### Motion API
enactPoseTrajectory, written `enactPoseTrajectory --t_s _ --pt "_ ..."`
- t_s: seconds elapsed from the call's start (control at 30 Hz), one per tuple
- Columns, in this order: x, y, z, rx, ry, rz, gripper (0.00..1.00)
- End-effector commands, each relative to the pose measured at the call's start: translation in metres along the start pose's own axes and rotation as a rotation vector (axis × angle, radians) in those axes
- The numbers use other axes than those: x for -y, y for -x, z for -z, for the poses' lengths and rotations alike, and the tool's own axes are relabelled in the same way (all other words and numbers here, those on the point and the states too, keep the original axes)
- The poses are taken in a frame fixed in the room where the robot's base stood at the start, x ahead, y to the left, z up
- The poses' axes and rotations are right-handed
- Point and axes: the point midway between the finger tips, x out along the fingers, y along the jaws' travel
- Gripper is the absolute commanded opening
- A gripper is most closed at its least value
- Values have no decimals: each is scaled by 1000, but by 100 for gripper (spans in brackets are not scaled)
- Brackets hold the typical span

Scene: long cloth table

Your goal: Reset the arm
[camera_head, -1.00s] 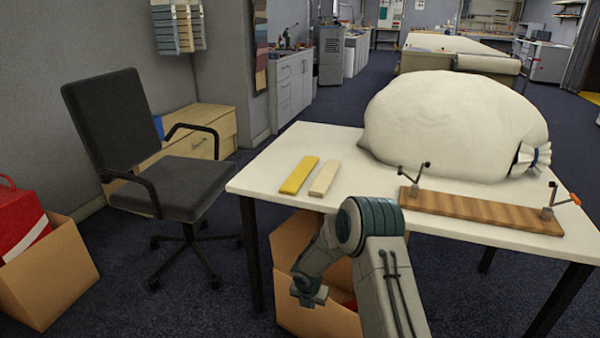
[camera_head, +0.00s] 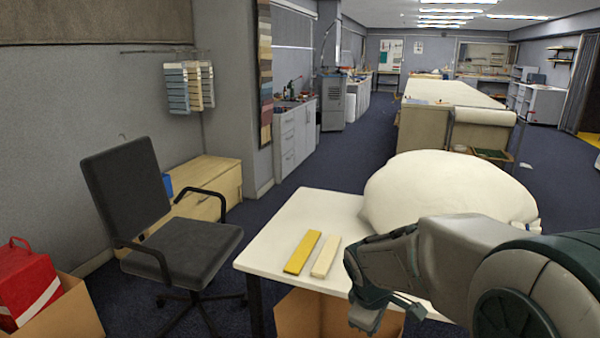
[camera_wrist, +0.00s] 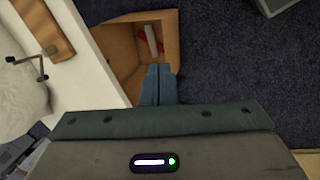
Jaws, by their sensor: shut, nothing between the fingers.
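My arm reaches in from the right in the head view, bent in front of the white table (camera_head: 285,250). Its end, my gripper (camera_head: 365,312), points down near the table's front edge. In the wrist view my gripper (camera_wrist: 157,86) has its two fingers together with nothing between them. Below the fingertips is an open cardboard box (camera_wrist: 172,30), with a red thing holding a pale strip inside. The gripper looks apart from the box and table.
A yellow strip (camera_head: 302,252) and a cream strip (camera_head: 326,256) lie on the table beside a big white sack (camera_head: 450,190). A wooden board (camera_wrist: 45,28) with a clamp shows in the wrist view. A black chair (camera_head: 190,245) stands at left.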

Motion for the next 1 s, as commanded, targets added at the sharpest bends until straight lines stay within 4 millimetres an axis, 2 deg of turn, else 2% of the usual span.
enactPoseTrajectory --t_s 0.03,0.1,0.3,0.4,0.6,1.0 --pt "2 32 -13 -11 -96 3 0" --pt "11 57 -28 -24 -234 18 0" --pt "41 120 -65 -67 -610 77 0" --pt "56 141 -78 -86 -760 112 0" --pt "75 160 -91 -105 -931 161 0" --pt "78 160 -93 -107 -956 169 0"
